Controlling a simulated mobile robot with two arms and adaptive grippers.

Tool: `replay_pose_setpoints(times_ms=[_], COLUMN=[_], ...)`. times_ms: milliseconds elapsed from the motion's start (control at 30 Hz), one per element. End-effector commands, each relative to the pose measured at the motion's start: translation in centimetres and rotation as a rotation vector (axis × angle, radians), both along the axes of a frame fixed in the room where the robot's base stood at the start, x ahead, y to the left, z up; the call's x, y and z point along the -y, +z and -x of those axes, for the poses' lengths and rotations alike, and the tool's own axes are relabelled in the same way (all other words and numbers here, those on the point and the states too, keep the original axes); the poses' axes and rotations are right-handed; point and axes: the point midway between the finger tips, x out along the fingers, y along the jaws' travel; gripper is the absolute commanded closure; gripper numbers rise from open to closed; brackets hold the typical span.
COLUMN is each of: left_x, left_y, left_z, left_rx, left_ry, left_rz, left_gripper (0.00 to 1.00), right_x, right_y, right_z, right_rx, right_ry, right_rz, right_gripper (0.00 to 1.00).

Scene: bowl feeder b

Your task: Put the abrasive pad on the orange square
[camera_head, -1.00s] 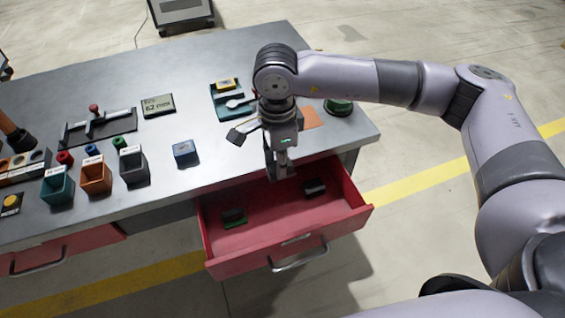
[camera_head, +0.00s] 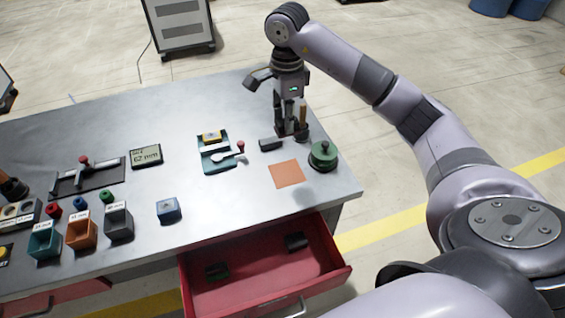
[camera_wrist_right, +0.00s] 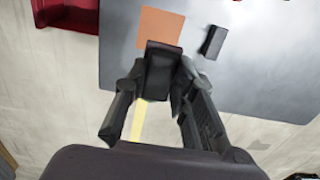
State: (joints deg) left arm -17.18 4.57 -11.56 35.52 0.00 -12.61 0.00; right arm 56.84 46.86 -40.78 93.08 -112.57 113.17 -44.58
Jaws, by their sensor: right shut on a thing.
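My right gripper (camera_head: 290,132) is raised above the far right of the table, pointing down. It is shut on a dark block, the likely abrasive pad (camera_wrist_right: 163,70), which shows between the fingers in the right wrist view. In the head view the fingers largely hide it, and a brown part shows beside them. The orange square (camera_head: 286,174) lies flat and bare on the tabletop near the front right edge. In the right wrist view the orange square (camera_wrist_right: 160,27) appears just above the held block, apart from the grip. My left gripper is not in view.
A dark block (camera_head: 270,144) lies behind the orange square, and a green round-knobbed object (camera_head: 323,156) stands to its right. A teal tray (camera_head: 214,166) is to the left. The red drawer (camera_head: 265,285) is open below, with two small dark items in it.

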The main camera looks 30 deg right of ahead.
Motion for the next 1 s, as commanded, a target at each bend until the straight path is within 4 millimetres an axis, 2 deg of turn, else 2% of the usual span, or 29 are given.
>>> replay_pose_setpoints(times_ms=[33, 200, 400, 667, 900, 1000], left_x=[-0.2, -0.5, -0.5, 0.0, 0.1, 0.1], left_y=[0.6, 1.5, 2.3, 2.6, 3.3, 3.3], left_z=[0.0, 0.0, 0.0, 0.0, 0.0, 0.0], left_rx=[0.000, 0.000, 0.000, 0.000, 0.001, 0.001], left_ry=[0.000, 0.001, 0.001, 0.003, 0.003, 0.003], left_rz=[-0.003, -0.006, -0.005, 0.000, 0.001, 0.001], left_gripper=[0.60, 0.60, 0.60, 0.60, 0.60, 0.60], right_x=[0.0, -0.1, -0.1, -0.1, -0.1, -0.1], right_y=[-1.4, -6.0, -10.4, -12.7, -16.0, -16.5], right_z=[0.2, 0.2, 0.1, 0.0, 0.0, 0.0], right_rx=[-0.008, -0.007, -0.003, -0.001, -0.002, 0.001], right_ry=[0.000, 0.000, 0.001, 0.001, 0.000, 0.001], right_rz=[0.001, -0.002, -0.001, -0.001, -0.001, -0.001], right_gripper=[1.00, 1.00, 1.00, 1.00, 1.00, 1.00])
